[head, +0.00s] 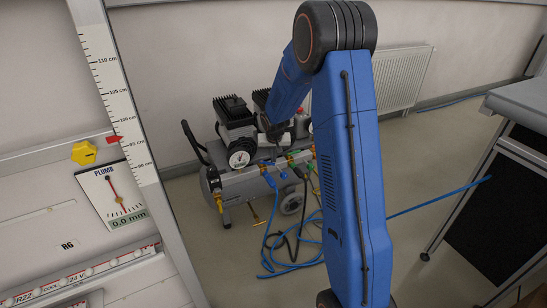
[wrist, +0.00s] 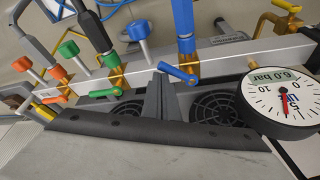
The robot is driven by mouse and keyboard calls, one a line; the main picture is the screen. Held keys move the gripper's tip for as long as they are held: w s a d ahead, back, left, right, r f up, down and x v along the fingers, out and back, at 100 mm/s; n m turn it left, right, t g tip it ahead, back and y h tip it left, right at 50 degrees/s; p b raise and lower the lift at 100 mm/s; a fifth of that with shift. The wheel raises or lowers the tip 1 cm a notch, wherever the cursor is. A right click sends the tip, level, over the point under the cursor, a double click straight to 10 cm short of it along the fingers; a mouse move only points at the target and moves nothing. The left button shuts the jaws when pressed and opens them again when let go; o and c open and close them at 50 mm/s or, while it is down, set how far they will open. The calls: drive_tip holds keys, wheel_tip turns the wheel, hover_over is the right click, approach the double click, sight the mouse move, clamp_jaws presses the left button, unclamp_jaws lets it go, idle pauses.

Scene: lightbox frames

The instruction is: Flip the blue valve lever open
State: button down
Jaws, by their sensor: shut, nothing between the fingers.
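The blue valve lever (wrist: 178,74) sits on a brass valve on the compressor's manifold, in the middle of the wrist view. It lies crosswise to the blue hose (wrist: 183,25) above it, its free end tilting up to the left. My gripper (wrist: 160,76) is shut and empty. Its grey fingertips are just below the lever's free end; I cannot tell whether they touch. In the head view my gripper (head: 276,136) hangs at the compressor (head: 256,186), in front of its valves; the lever is too small there to make out.
Green (wrist: 103,92) and orange (wrist: 48,99) levers sit left of the blue one. A blue knob (wrist: 138,31) stands close at upper left. A pressure gauge (wrist: 283,100) reading 6.0 bar is at right. A blue hose lies on the floor; a workbench (head: 500,180) stands right.

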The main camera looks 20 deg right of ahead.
drive_tip(key=shift+s+a, duration=0.15)
drive_tip(key=shift+s+a+m+h, duration=0.25)
drive_tip(key=shift+s+m+h, duration=0.05)
drive_tip(key=shift+m, duration=0.5)
drive_tip(key=shift+s+a, duration=0.4)
drive_tip(key=shift+a, duration=0.25)
drive_tip(key=shift+s+a, duration=0.4)
drive_tip(key=shift+a, duration=0.25)
drive_tip(key=shift+s+a+f, duration=0.15)
drive_tip(key=shift+a, duration=0.15)
drive_tip(key=shift+d, duration=0.1)
